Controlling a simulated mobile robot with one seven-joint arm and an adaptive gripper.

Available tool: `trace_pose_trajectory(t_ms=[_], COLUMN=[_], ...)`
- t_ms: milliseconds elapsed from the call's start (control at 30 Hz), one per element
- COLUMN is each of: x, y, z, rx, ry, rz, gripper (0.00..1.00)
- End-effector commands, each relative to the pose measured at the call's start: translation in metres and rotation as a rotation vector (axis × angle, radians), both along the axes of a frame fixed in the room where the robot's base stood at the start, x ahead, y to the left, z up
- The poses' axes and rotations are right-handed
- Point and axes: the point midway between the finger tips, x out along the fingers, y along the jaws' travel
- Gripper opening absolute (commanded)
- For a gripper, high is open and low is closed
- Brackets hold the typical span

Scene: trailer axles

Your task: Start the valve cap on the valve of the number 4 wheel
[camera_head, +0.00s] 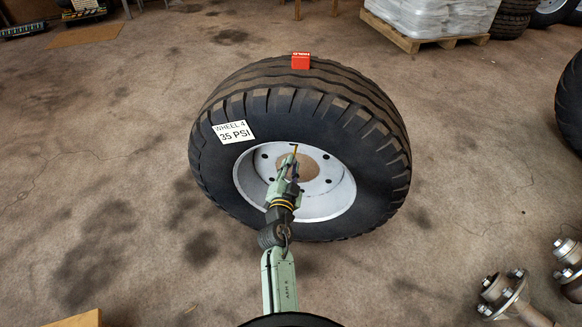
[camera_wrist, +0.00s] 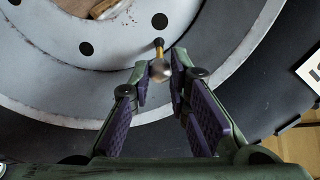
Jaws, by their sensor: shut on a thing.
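The number 4 wheel (camera_head: 385,170) has a black tyre, a white rim and a label (camera_head: 234,132) reading "WHEEL 4 35 PSI". My gripper (camera_head: 291,163) is in front of the rim. In the wrist view my gripper (camera_wrist: 161,75) is shut on a small rounded metallic valve cap (camera_wrist: 160,71) at its fingertips. The brass valve (camera_wrist: 159,51) with a dark end shows just beyond the cap, roughly in line with it. The valve also shows in the head view (camera_head: 295,150). The cap overlaps the valve in the wrist view; I cannot tell whether they touch.
A red block (camera_head: 300,60) marked with white letters sits on top of the tyre. A pallet with wrapped white sacks (camera_head: 435,15) stands behind. Metal hubs (camera_head: 505,292) lie at the lower right, and another tyre (camera_head: 571,100) is at the right edge. The floor left of the wheel is clear.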

Motion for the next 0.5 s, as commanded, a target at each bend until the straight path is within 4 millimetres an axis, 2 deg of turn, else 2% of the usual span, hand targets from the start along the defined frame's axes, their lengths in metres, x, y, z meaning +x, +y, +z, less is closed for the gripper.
trace_pose_trajectory(t_ms=[500], x=[0.0097], y=[-0.0018], z=[0.0001], rx=[0.0], ry=[-0.001], rz=[-0.001], gripper=[0.02])
